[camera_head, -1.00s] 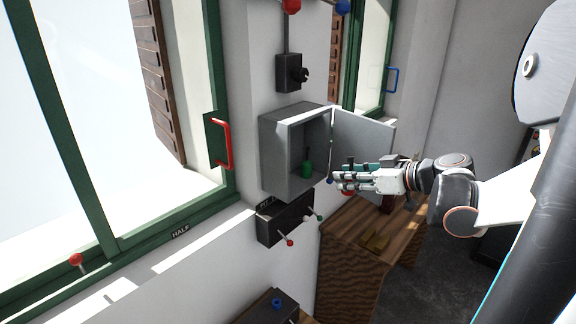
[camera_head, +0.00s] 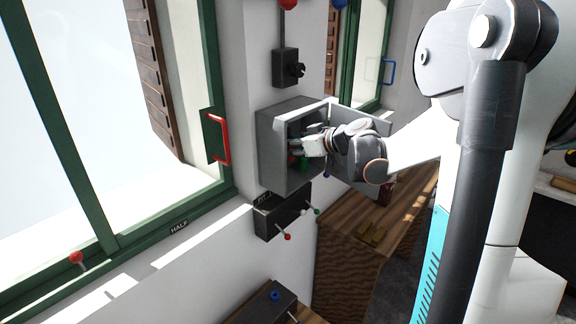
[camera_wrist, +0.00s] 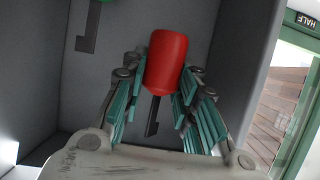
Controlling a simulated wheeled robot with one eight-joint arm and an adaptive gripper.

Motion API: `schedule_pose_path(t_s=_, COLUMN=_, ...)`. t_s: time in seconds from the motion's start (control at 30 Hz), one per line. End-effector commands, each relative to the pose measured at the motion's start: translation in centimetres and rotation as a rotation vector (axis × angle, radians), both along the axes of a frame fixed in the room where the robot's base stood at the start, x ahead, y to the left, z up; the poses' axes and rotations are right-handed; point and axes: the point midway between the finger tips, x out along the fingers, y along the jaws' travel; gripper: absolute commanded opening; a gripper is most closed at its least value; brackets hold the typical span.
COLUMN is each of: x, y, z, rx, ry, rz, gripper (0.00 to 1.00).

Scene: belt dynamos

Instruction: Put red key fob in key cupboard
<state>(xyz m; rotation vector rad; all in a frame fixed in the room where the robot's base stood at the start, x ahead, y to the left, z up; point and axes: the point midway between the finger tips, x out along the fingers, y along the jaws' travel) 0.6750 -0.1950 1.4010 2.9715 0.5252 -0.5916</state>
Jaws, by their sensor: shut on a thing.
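The grey key cupboard (camera_head: 268,150) hangs on the wall with its door (camera_head: 365,118) swung open to the right. My gripper (camera_head: 303,146) reaches inside it through the open front. In the wrist view the red key fob (camera_wrist: 166,62) is gripped between the fingers of my gripper (camera_wrist: 160,85), with a dark key (camera_wrist: 152,116) attached. A bit of the red fob (camera_head: 291,160) shows below the fingers in the head view. A green fob (camera_head: 303,164) is in the cupboard too; its edge and dark key (camera_wrist: 88,30) show at the top of the wrist view. I cannot tell whether the red fob touches a hook.
A dark lever box (camera_head: 282,215) is mounted just below the cupboard, and a black switch (camera_head: 286,68) is above it. A green-framed window with a red handle (camera_head: 225,138) is to the left. A wooden cabinet (camera_head: 345,245) stands below right.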

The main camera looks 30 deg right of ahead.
Motion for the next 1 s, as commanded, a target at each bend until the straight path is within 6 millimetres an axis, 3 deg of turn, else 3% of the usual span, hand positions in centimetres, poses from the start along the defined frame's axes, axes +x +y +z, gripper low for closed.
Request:
schedule_pose_path(t_s=0.1, x=-0.1, y=-0.1, z=-2.0, rx=0.0, ry=0.0, rz=-0.001, gripper=0.03)
schedule_pose_path(t_s=0.33, x=-0.2, y=-0.1, z=-3.8, rx=0.0, ry=0.001, rz=0.0, gripper=0.03)
schedule_pose_path(t_s=0.5, x=-0.2, y=-0.1, z=-6.3, rx=0.0, ry=0.0, rz=0.0, gripper=0.03)
schedule_pose_path(t_s=0.97, x=0.1, y=0.0, z=-7.2, rx=-0.001, ry=0.001, rz=0.0, gripper=0.03)
schedule_pose_path(t_s=1.0, x=0.2, y=0.0, z=-7.3, rx=-0.001, ry=0.001, rz=0.0, gripper=0.3)
